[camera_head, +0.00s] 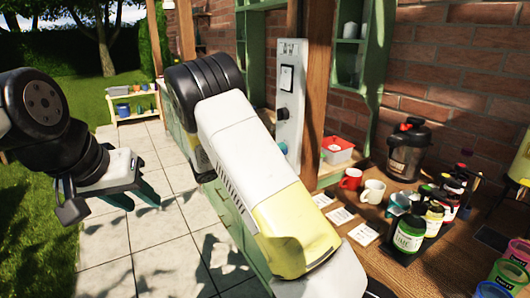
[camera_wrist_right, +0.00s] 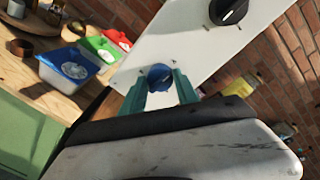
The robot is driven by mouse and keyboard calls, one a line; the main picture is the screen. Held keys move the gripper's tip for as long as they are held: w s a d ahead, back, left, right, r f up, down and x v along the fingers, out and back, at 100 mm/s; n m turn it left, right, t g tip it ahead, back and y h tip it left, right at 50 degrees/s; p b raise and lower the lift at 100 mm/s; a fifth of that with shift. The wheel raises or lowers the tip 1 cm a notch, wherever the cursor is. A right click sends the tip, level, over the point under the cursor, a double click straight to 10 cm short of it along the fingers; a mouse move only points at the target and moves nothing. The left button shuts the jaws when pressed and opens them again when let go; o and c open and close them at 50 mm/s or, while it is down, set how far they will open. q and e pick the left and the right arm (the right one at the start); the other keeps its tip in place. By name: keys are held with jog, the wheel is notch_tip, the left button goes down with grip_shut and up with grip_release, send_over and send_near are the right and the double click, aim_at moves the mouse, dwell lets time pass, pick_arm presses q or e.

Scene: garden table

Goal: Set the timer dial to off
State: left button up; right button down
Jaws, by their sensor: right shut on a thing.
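A pale upright panel (camera_head: 289,105) is fixed to the wooden post. The black dial (camera_wrist_right: 229,10) is apart, at the upper right. I cannot read any dial marks. My right arm hides its gripper in the head view. My left gripper (camera_head: 138,196) is open and empty over the paving, far from the panel.
Paving at left is clear.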

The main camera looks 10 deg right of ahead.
jog(key=shift+n, duration=0.4)
jog(key=c, duration=0.9)
grip_release()
jog(key=v, duration=0.7)
jog(key=shift+s+a+r, duration=0.1)
jog(key=shift+a, duration=0.3)
